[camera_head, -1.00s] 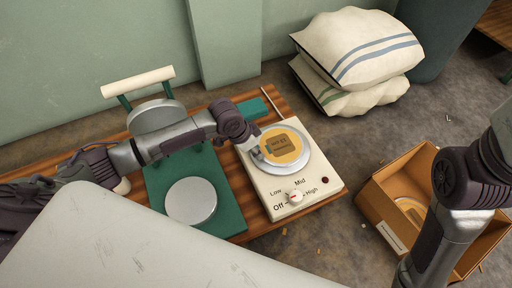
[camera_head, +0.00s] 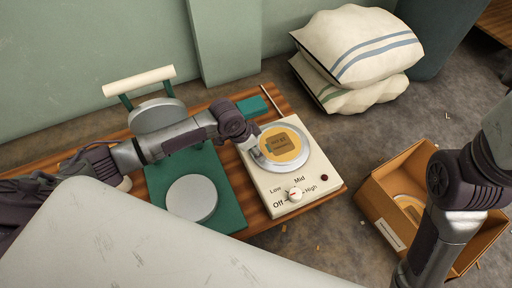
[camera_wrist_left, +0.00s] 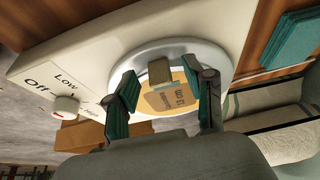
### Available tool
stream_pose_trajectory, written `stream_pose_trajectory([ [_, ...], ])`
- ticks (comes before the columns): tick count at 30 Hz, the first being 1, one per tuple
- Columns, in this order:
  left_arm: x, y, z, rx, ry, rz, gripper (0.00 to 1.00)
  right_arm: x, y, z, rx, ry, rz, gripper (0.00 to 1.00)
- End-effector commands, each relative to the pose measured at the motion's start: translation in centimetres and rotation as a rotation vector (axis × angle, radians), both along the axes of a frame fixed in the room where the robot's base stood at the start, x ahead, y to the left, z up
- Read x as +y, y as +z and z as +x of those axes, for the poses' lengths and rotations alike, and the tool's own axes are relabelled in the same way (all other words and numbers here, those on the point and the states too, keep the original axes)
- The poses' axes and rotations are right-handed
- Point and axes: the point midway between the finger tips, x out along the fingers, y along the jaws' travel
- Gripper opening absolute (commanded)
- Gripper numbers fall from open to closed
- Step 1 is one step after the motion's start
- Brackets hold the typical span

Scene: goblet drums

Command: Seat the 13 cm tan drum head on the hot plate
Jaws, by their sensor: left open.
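The tan drum head (camera_head: 297,152) is a flat round disc with a brown label. It lies on the round silver plate of the white hot plate (camera_head: 322,168) and looks roughly centred there. In the left wrist view the tan head (camera_wrist_left: 158,101) reads "13 cm", and a small brown block stands at its far side. My left gripper (camera_wrist_left: 160,76) is open, its teal-padded fingers spread on either side of the head and block. In the head view my left gripper (camera_head: 257,152) is at the plate's left edge, partly hidden by its own wrist. My right gripper is out of frame.
A green press with a round silver plate (camera_head: 191,198) and a white-handled lid (camera_head: 138,82) stands left of the hot plate. A cardboard box (camera_head: 382,205) with a tan ring inside is on the floor at right. Striped sacks (camera_head: 355,50) lie behind.

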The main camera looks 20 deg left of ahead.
Motion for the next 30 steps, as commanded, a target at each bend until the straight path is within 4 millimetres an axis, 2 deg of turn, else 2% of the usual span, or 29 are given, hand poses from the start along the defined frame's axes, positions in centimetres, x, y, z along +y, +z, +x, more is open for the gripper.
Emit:
stream_pose_trajectory([
  [5, 0.1, 0.2, 0.0, -0.001, 0.0, 0.001, 0.53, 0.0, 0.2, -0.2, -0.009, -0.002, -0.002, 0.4],
  [8, 0.4, 1.0, -0.2, -0.001, 0.0, 0.001, 0.53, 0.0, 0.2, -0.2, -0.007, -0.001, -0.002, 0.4],
  [21, 2.7, 9.0, -2.6, -0.003, -0.001, 0.002, 0.53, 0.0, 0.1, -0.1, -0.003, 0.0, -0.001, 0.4],
  [25, 3.1, 10.4, -3.0, -0.001, 0.0, 0.0, 0.53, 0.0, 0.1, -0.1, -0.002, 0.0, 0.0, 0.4],
  [30, 3.3, 11.1, -3.3, -0.001, 0.0, 0.001, 0.53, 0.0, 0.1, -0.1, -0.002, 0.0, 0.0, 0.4],
])
